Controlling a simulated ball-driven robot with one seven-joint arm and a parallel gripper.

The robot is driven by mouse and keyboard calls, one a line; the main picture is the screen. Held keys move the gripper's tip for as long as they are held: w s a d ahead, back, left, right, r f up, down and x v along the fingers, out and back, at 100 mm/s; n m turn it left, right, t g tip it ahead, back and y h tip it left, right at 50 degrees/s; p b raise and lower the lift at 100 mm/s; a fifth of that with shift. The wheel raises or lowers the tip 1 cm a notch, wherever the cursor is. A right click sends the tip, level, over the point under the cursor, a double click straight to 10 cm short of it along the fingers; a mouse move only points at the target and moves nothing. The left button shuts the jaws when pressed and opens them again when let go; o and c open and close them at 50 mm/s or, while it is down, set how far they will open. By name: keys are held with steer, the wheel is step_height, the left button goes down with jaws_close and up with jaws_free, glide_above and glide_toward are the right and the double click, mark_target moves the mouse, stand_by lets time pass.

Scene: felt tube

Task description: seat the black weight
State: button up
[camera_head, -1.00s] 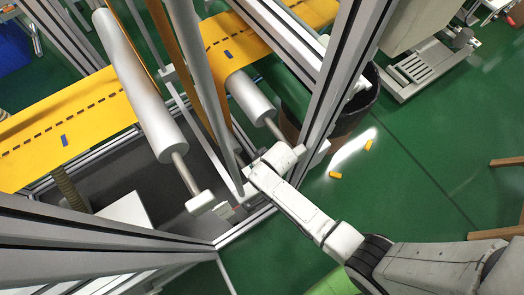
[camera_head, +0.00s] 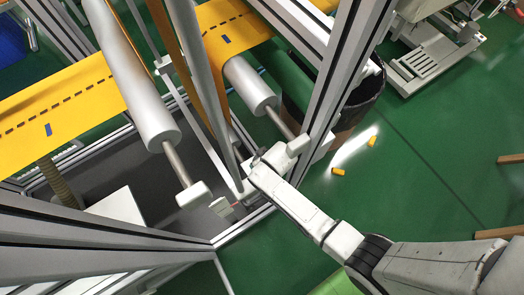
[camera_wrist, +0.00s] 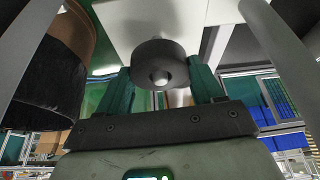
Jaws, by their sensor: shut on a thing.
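The black weight (camera_wrist: 143,62) shows in the wrist view as a dark round cylinder with a pale knob at the centre of its near face. My gripper (camera_wrist: 160,84) is shut on it, with one green finger on each side. A white surface lies right behind the weight; I cannot tell whether the two touch. In the head view my wrist (camera_head: 268,176) is beside the lower end of the frame's slanted grey bar. The fingers and the weight are not clearly visible there.
A yellow web (camera_head: 52,112) runs over grey rollers (camera_head: 140,95) inside a metal frame (camera_head: 345,80). A dark bin (camera_head: 362,100) stands behind the frame's upright.

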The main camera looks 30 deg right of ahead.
steer(key=shift+f+b, duration=1.15)
steer(key=shift+f, duration=0.45)
steer(key=shift+f, duration=0.2)
steer(key=o, duration=1.5)
steer(key=p+v, duration=0.2)
steer(key=v, duration=0.8)
steer(key=shift+s+r, duration=0.1)
steer(key=shift+r, duration=0.3)
steer(key=shift+s+f, duration=0.1)
